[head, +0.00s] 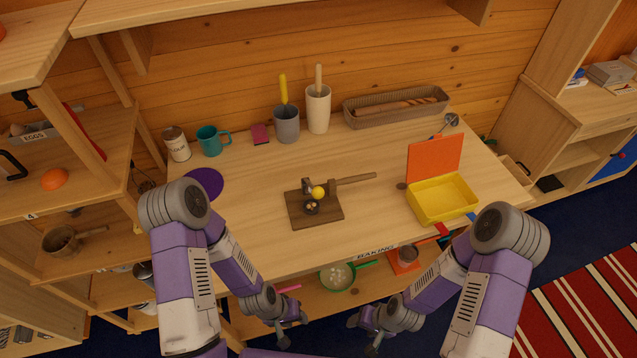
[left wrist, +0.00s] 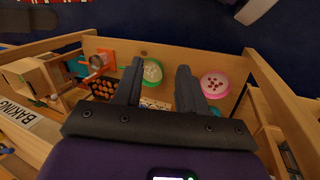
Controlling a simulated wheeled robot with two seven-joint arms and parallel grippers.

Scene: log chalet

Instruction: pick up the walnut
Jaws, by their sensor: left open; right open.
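Another small brown thing (head: 354,291) lies on the lower shelf below the green bowl; I cannot tell which is the walnut. My left gripper (head: 293,330) is open and empty, low in front of the workbench; it also shows in the left wrist view (left wrist: 160,68), its fingers apart over the lower shelf. My right gripper (head: 362,335) is open and looks empty, to its right. Both are well short of the tabletop.
On the workbench (head: 255,235) stand a wooden board (head: 330,217) with small items, a yellow box (head: 428,207) with an orange lid, cups and a long basket (head: 365,117). The lower shelf, behind the front edge, holds a green bowl (head: 325,281) and a pink bowl (left wrist: 215,85).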

